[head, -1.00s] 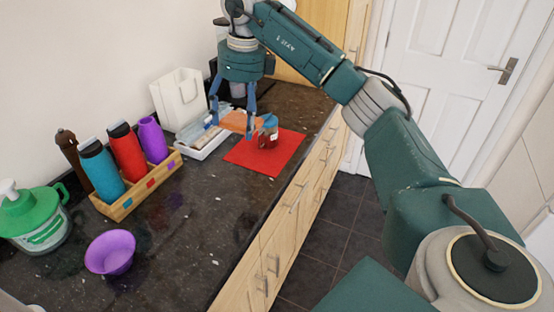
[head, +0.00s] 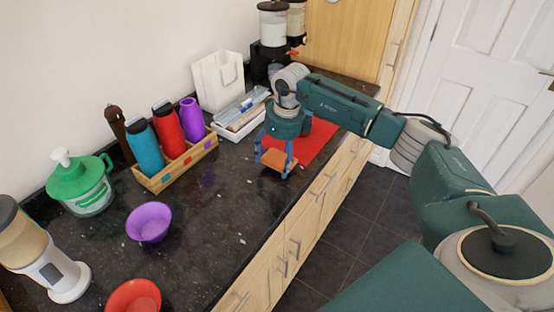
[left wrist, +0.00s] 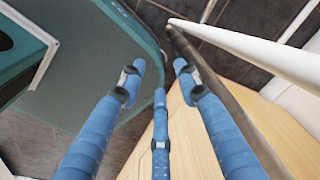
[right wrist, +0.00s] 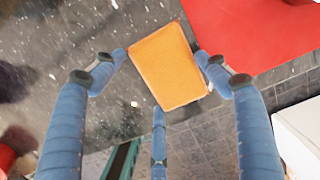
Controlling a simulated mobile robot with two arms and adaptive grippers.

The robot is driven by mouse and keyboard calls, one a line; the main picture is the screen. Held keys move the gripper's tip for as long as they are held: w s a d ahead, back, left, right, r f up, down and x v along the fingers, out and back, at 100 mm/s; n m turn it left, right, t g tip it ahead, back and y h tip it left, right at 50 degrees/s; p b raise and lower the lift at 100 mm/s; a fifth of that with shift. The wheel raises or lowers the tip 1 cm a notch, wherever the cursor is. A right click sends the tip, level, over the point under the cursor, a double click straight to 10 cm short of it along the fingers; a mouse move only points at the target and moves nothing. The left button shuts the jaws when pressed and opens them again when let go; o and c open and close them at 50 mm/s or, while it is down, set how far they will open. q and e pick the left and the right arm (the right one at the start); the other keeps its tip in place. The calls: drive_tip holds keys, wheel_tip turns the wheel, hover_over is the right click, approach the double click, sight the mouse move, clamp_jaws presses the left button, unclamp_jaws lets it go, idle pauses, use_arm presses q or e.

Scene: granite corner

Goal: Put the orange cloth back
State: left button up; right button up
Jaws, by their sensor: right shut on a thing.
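The orange cloth (head: 278,159) looks like a flat, folded rectangle. My right gripper (head: 274,167) is shut on it and holds it over the dark counter near its front edge, on the near side of the red mat (head: 318,140). In the right wrist view the cloth (right wrist: 168,68) spans between the fingertips, with the red mat (right wrist: 262,30) at the upper right. My left gripper (left wrist: 160,78) is open and empty in the left wrist view, with a wooden cabinet front and the dark floor behind it. It does not show in the head view.
A wooden caddy (head: 180,170) holds several bottles. A purple bowl (head: 148,223), a red bowl (head: 133,298) and a green-lidded jar (head: 84,184) stand left. The counter between is clear.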

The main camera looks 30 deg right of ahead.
drive_tip(key=shift+f, duration=0.85)
use_arm(q)
drive_tip(key=shift+s+d+r, duration=0.1)
drive_tip(key=shift+r, duration=0.15)
use_arm(e)
drive_tip(key=shift+f, duration=0.2)
drive_tip(key=o, duration=1)
use_arm(q)
drive_tip(key=shift+s+f, duration=0.1)
drive_tip(key=shift+s, duration=0.15)
use_arm(e)
drive_tip(key=shift+r, duration=0.1)
